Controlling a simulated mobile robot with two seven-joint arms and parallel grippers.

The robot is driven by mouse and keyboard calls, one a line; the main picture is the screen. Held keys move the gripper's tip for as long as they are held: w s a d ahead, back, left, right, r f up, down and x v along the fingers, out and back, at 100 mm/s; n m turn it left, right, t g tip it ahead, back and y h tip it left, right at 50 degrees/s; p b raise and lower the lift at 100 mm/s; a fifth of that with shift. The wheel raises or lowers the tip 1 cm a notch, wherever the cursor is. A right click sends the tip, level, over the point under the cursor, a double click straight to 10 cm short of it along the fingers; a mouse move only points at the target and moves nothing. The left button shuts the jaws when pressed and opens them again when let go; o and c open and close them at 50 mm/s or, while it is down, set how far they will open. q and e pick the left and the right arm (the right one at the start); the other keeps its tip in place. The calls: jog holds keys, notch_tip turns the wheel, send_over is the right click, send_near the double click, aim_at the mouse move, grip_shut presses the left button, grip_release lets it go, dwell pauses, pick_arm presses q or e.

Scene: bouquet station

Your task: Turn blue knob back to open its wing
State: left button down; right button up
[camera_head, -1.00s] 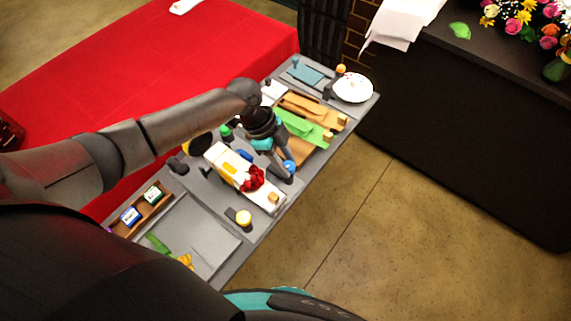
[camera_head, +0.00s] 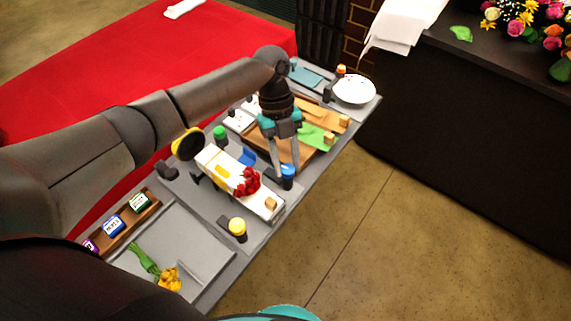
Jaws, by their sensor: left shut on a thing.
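The blue knob (camera_head: 288,171) stands at the front edge of the grey station, right of the white board (camera_head: 213,159). My left gripper (camera_head: 288,173) reaches down from above with one finger on each side of the knob and is shut on it. A blue flap (camera_head: 247,156), perhaps the wing, shows between the white board and the gripper; the fingers and board partly hide this area. Red flowers (camera_head: 248,182) lie on the white board. My right gripper is not in view.
A green knob (camera_head: 220,133) and a yellow knob (camera_head: 237,226) stand near the white board. A brown board with green paper (camera_head: 318,136) lies behind the gripper. A grey tray (camera_head: 190,232) is at the near end.

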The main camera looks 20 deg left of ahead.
pick_arm(q)
jog(key=shift+m+y+b, duration=0.4)
jog(key=shift+m+b, duration=0.05)
jog(key=shift+m, duration=0.75)
jog(key=c, duration=0.5)
grip_release()
jog(key=shift+g, duration=0.3)
jog(key=v, duration=1.5)
jog(key=shift+r+p, duration=0.15)
jog(key=shift+p, duration=0.2)
jog(key=shift+d, duration=0.1)
